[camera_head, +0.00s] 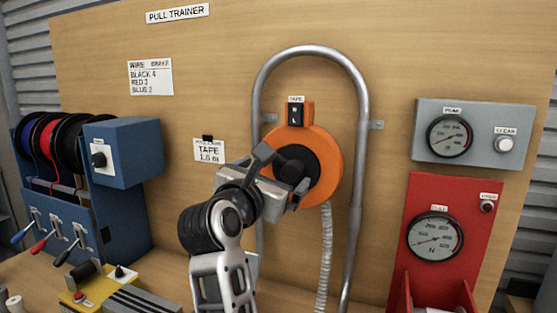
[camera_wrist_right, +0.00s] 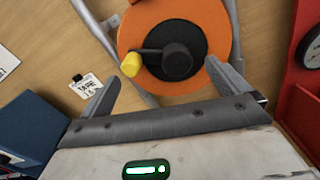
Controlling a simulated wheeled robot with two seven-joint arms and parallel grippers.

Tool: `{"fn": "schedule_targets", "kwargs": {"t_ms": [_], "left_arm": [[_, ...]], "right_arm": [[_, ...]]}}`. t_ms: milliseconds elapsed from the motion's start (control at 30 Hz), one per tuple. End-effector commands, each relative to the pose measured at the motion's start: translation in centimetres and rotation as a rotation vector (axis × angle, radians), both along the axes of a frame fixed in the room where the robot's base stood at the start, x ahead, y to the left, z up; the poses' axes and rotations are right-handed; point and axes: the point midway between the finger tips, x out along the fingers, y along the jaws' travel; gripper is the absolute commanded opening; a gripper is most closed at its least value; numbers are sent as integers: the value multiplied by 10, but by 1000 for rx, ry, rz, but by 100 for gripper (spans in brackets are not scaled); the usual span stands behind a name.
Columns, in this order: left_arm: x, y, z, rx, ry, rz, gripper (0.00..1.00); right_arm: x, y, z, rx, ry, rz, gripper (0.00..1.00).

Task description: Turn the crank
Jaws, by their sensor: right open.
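The orange tape reel (camera_head: 322,150) is mounted on the wooden board with a black hub (camera_head: 298,158) at its centre. In the right wrist view the crank is a short dark arm on the hub (camera_wrist_right: 177,62), ending in a yellow knob (camera_wrist_right: 131,65) on the left side. In the head view the knob is hidden behind my right gripper. My right gripper (camera_head: 283,175) is open in front of the reel. In the right wrist view its fingers (camera_wrist_right: 163,72) are spread, with the knob and hub between them, apparently without holding either. My left gripper is not in view.
A bent metal pipe (camera_head: 361,100) arches around the reel, and a ribbed hose (camera_head: 324,260) hangs below it. A blue spool rack (camera_head: 120,215) stands left. A red panel with a dial (camera_head: 467,205) and a grey gauge box (camera_head: 490,135) are right.

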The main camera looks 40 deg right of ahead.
Motion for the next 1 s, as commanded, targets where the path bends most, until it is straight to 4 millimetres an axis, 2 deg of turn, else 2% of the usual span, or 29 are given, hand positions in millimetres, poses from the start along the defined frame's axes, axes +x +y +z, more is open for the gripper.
{"fn": "schedule_targets", "kwargs": {"t_ms": [100, 233, 600, 633, 833, 1000], "left_arm": [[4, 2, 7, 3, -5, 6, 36], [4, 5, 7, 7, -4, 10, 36], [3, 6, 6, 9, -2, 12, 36], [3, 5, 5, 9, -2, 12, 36], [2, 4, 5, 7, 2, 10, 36], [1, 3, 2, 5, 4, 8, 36]], "right_arm": [[9, -17, 3, -2, 1, -1, 100], [15, -29, 2, -1, 0, -1, 100], [18, -34, 0, 0, 0, 0, 100], [18, -34, 0, 0, 0, 0, 97], [17, -34, 0, 0, 0, 0, 42], [18, -37, -1, 5, -8, -7, 42]]}}
